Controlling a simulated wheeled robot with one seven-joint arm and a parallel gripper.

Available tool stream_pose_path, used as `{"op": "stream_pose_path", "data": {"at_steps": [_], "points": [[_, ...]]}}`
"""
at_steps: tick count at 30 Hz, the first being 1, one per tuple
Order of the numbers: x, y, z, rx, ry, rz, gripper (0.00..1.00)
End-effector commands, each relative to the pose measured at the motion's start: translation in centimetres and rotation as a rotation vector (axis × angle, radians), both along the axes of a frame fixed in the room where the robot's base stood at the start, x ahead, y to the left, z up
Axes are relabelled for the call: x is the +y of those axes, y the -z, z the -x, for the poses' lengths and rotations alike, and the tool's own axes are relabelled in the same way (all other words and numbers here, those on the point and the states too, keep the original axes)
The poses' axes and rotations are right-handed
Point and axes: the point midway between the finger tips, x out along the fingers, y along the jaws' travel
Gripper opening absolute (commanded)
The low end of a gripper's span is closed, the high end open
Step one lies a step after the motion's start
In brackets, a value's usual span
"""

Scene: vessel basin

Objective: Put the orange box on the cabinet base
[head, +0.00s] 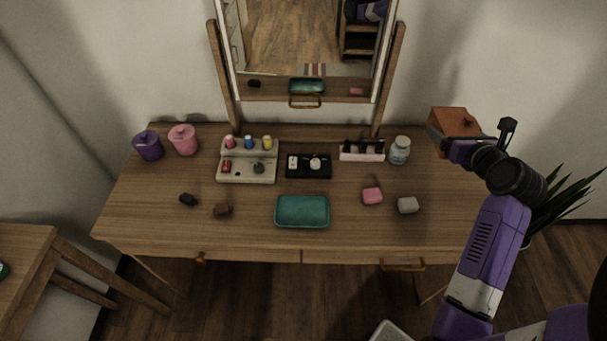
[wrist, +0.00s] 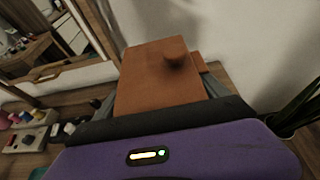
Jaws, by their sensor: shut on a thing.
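The orange box (head: 453,121) is at the back right corner of the dressing table in the head view. It is orange-brown with a round knob on top, and it fills the middle of the wrist view (wrist: 150,82). My gripper (head: 459,149) is shut on the box, with a finger at each side of it in the wrist view. The box appears to be held above the tabletop, but its underside is hidden. I cannot make out a cabinet base directly; a wooden shelf unit shows only as a reflection in the mirror.
The dressing table (head: 145,215) carries a purple jar (head: 148,146), a pink jar (head: 183,139), a teal tray (head: 302,211), a glass jar (head: 400,150) and several small items. A tilting mirror (head: 305,45) stands behind. A plant (head: 565,205) is at right, a wooden stool (head: 30,245) at left.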

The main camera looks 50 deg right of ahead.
Motion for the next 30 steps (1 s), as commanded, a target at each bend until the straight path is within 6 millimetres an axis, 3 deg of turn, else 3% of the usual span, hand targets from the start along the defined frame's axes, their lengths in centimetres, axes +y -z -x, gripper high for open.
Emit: {"op": "stream_pose_path", "data": {"at_steps": [6, 12, 30], "points": [[-1.2, -1.3, 0.6, 0.0, 0.021, -0.001, 0.1], [-1.1, -0.6, 0.6, 0.0, 0.021, -0.004, 0.1], [-1.1, 12.8, 0.6, 0.001, 0.021, -0.004, 0.1]]}}
